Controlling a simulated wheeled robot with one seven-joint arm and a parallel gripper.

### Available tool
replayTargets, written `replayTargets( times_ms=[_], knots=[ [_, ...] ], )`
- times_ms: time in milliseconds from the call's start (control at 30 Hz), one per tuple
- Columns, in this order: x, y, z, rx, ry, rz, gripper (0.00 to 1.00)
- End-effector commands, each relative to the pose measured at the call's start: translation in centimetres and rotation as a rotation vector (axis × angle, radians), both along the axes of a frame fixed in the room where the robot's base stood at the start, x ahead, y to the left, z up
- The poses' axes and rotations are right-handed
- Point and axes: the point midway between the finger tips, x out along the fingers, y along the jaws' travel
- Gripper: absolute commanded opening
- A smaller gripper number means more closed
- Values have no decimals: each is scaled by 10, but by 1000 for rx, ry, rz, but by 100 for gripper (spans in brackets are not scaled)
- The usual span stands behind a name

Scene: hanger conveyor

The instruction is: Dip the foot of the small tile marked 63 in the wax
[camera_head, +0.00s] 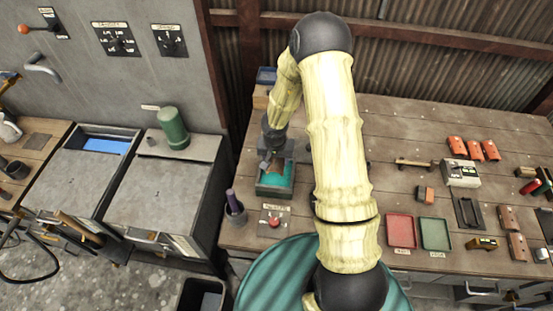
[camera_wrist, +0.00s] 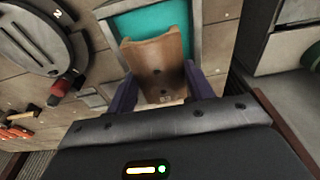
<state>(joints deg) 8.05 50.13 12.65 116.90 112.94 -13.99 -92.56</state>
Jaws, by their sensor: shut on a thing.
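The small brown curved tile (camera_wrist: 158,62) is held in my gripper (camera_wrist: 162,84), with a finger on each side. A small mark near its gripped end looks like 63, though it is hard to read. Its far end overlaps the teal wax (camera_wrist: 157,20) in the wrist view. In the head view my gripper (camera_head: 271,146) is over the back of the wax tray (camera_head: 273,193), and the tile (camera_head: 264,166) shows as a small brown patch there. I cannot tell whether the foot touches the wax.
A panel with a red button (camera_head: 274,221) and a cup with a purple handle (camera_head: 234,208) stand in front of the tray. Red (camera_head: 401,231) and green (camera_head: 435,234) trays lie to the right. In the wrist view a round dial (camera_wrist: 38,38) is at left.

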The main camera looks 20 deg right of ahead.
Motion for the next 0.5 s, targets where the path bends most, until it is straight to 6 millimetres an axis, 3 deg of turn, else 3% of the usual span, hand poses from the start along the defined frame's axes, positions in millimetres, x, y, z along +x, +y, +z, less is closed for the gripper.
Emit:
replayTargets(
  times_ms=[500],
  knots=[
    [0, 0, -39, 0, 0, 0, 28]
  ],
)
